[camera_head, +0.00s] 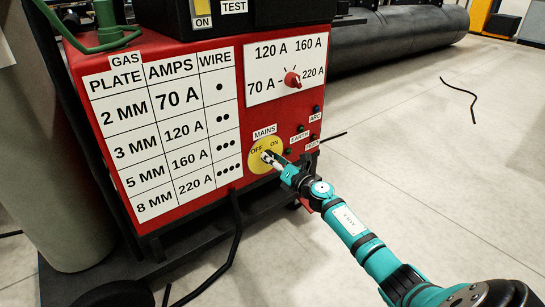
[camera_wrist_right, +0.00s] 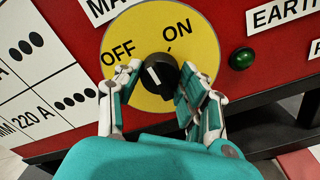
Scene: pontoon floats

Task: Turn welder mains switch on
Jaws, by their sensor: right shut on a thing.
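The red welder (camera_head: 236,131) stands low in front of me, with its mains switch on a yellow disc (camera_head: 258,167) at the lower right of the front panel. The disc (camera_wrist_right: 148,38) carries the words OFF at left and ON at upper right. At its centre is a black knob (camera_wrist_right: 158,76) with a white mark; the mark appears to lean toward the OFF side. My right gripper (camera_head: 270,157) is at the knob, shut on it, with one finger on each side in the wrist view (camera_wrist_right: 148,88). The left gripper is not in view.
Above is a red current selector (camera_head: 292,80). Right of the disc are small lamps, including a green one (camera_wrist_right: 242,58). A black cable (camera_head: 232,243) hangs below the front. A large dark cylinder (camera_head: 400,42) lies behind. The floor at right is mostly clear.

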